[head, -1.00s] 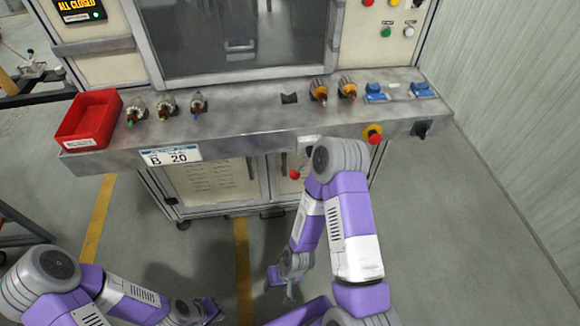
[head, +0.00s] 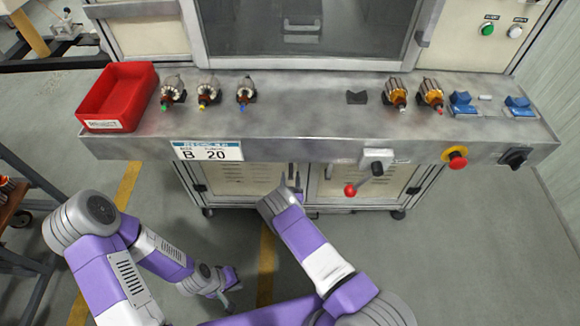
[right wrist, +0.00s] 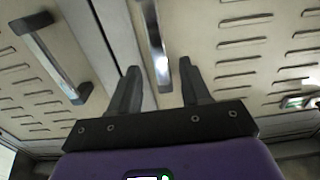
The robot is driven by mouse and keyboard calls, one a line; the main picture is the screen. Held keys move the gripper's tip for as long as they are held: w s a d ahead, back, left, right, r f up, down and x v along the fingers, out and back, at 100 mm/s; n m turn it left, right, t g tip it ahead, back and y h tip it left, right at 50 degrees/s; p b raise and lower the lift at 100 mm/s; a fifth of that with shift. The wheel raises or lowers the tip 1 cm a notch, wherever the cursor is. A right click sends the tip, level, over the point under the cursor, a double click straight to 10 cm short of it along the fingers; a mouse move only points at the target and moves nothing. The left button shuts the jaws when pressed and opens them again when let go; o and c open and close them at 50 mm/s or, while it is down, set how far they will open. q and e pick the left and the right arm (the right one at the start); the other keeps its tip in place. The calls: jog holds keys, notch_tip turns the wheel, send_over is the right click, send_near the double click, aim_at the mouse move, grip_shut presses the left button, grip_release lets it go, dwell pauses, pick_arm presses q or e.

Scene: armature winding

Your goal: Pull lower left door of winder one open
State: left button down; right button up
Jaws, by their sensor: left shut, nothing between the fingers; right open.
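Winder one's lower left door (head: 235,180) is a cream panel under the metal shelf, seen closed in the head view. Its handle (head: 290,174) is near its right edge. My right gripper (head: 299,184) is in front of that handle, mostly hidden by its own arm. In the right wrist view my right gripper (right wrist: 159,68) is open, and a metal bar handle (right wrist: 154,40) runs between its fingers without being clamped. A second handle (right wrist: 48,62) lies left, across the door seam. My left gripper (head: 228,288) is shut and empty, low over the floor at left.
The metal shelf (head: 300,150) overhangs the doors. It carries a red bin (head: 118,98), several armatures and blue blocks. The lower right door (head: 355,180) is closed. Floor at right is clear.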

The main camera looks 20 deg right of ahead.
aim_at(291, 169)
jog(key=b+x, duration=0.1)
jog(key=x, duration=0.3)
jog(key=shift+f, duration=0.1)
jog(key=shift+w+d+b, duration=0.2)
jog(key=shift+w+b, duration=0.15)
jog(key=shift+w, duration=0.35)
grip_shut()
